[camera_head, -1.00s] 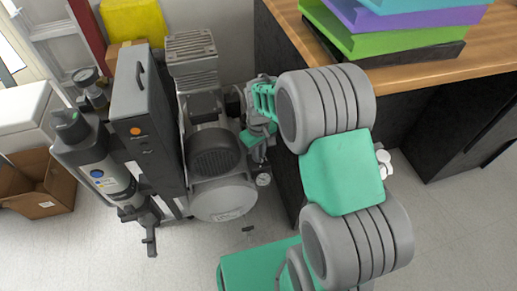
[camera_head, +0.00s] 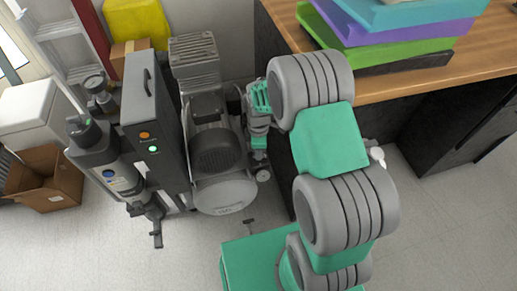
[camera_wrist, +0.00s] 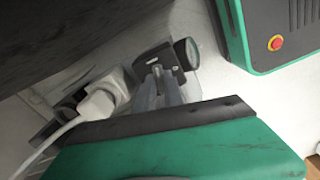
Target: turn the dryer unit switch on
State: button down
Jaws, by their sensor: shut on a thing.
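The dryer unit, a tall dark grey box (camera_head: 155,110) with a handle, stands at the left in the head view. On its front an orange light (camera_head: 145,135) shows above a lit green light (camera_head: 153,149). My gripper's fingertips cannot be made out in the head view; my wrist is beside the compressor's right side there. The exact angle of the switch piece is unclear.
A compressor (camera_head: 217,150) stands right of the dryer box. A white plug with a cable (camera_wrist: 104,100) sits close left of my fingers. A cardboard box (camera_head: 45,180) is at the left.

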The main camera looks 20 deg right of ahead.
jog(key=shift+n+p, duration=0.4)
jog(key=shift+n, duration=0.9)
jog(key=c, duration=1.4)
grip_release()
jog(key=shift+c, duration=0.2)
notch_tip(320, 180, up, 8)
jog(key=shift+f+p, duration=0.1)
jog(key=shift+p, duration=0.95)
